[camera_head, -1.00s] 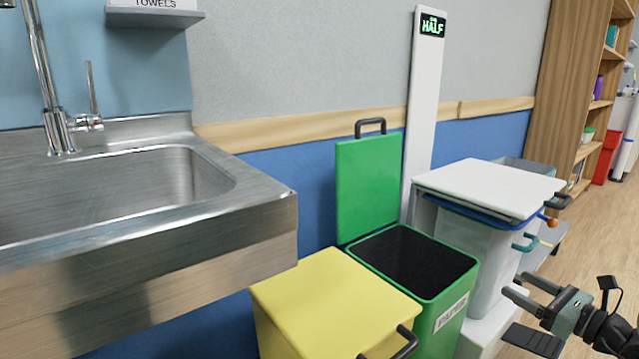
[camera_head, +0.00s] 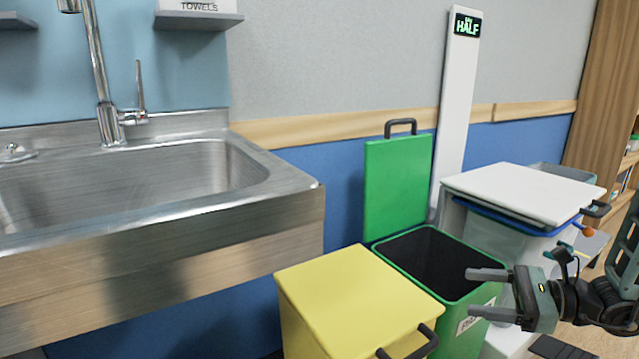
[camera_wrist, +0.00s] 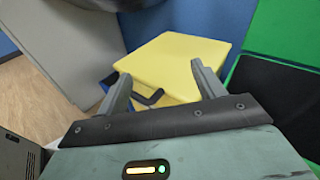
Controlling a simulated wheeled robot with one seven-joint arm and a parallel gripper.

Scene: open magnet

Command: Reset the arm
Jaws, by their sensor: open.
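My gripper (camera_head: 480,293) is at the lower right of the head view, in front of the green bin. Its two fingers are apart with nothing between them. In the wrist view my gripper (camera_wrist: 160,80) shows open and empty, its fingers pointing toward the yellow bin (camera_wrist: 180,60). The arm behind it runs off the right edge of the head view.
A yellow bin (camera_head: 360,292), lid shut, stands beside a green bin (camera_head: 480,330) with its lid (camera_head: 398,185) raised. A white bin (camera_head: 525,190) stands right. A steel sink (camera_head: 270,225) juts out at left. A white post (camera_head: 457,110) reads "HALF".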

